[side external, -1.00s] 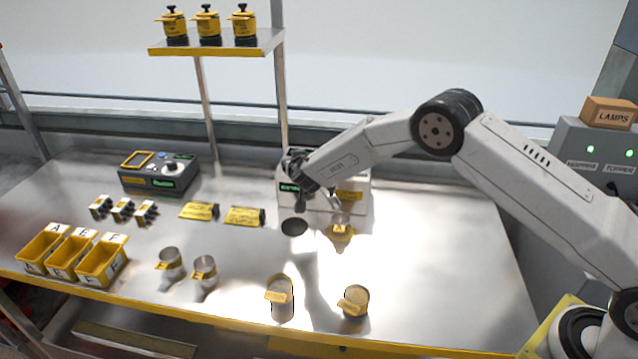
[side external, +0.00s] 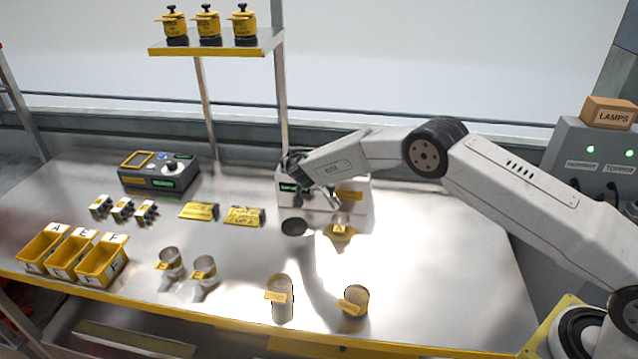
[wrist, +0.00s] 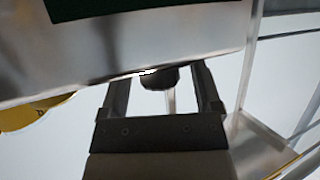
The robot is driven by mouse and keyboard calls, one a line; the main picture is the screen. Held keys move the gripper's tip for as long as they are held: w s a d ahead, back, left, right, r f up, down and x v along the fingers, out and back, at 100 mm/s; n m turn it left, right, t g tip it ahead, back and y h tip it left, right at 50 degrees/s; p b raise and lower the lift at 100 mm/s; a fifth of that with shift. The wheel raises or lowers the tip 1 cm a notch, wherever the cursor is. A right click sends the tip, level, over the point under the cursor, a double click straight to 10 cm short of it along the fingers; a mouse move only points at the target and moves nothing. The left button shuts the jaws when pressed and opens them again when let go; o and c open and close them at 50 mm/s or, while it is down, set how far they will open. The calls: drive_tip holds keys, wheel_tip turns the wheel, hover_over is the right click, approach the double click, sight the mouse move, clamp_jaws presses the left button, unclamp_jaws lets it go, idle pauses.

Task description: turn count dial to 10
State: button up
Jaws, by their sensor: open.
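A pale metal box (side external: 352,203) with a green display (side external: 289,188) stands at the back middle of the bench. In the wrist view its front panel (wrist: 190,45) fills the top, with a dark green display (wrist: 85,8). A dark round knob (wrist: 158,79) shows below the panel, between the two fingers of my gripper (wrist: 163,80). My gripper is open, one finger on each side of the knob, with gaps visible. I cannot read any dial setting. In the side view my gripper (side external: 308,180) is in front of this box, and the knob is not clearly seen.
A dark console (side external: 158,176) with a knob stands at the back left. Yellow bins (side external: 62,255), metal cups (side external: 205,270), yellow packets (side external: 243,216) and a black disc (side external: 294,227) lie on the bench. A shelf post (side external: 281,100) rises behind the box. The right bench is clear.

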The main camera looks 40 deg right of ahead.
clamp_jaws()
drive_tip(key=shift+w+r+n+t+y, duration=0.15)
drive_tip(key=shift+n+t+y, duration=0.45)
drive_tip(key=shift+n+y, duration=0.95)
drive_tip(key=shift+c, duration=0.7)
unclamp_jaws()
drive_tip(key=shift+o, duration=0.7)
drive_tip(key=shift+s, duration=0.25)
